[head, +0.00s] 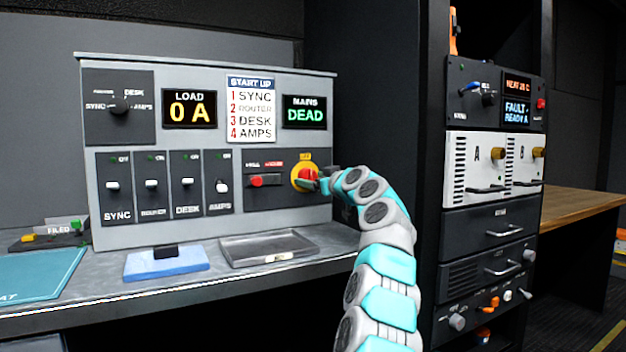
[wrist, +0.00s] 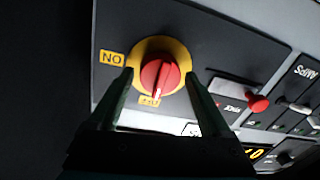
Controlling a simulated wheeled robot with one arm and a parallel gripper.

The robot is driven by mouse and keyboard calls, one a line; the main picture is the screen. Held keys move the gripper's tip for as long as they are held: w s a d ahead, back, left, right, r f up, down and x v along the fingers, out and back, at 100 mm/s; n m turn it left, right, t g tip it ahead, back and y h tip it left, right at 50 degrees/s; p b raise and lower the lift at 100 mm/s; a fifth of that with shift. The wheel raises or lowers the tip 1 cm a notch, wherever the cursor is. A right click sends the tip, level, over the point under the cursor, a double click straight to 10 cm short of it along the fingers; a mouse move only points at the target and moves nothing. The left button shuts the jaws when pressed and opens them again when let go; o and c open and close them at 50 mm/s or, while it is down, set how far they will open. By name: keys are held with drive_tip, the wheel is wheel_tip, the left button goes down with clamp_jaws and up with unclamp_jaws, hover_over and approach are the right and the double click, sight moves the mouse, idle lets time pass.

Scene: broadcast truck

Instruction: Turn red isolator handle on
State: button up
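The red isolator handle (head: 308,173) sits on a round yellow plate (head: 297,184) at the right of the grey panel. In the wrist view, seen upside down, the red handle (wrist: 160,78) points roughly at the yellow OFF label (wrist: 149,101). The ON label (wrist: 112,59) is to the side. My gripper (wrist: 163,88) is open, with one finger on each side of the handle in the wrist view. A gap shows between each finger and the handle. In the head view my gripper (head: 323,181) is close in front of the handle and partly covers it.
The MAINS display (head: 304,113) reads DEAD and the LOAD display (head: 189,109) reads 0 A. A red push button (head: 257,181) and several breaker switches (head: 152,184) are left of the isolator. A shallow tray (head: 270,260) lies on the counter below. An equipment rack (head: 490,220) stands right.

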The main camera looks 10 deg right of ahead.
drive_tip(key=c, duration=1.1)
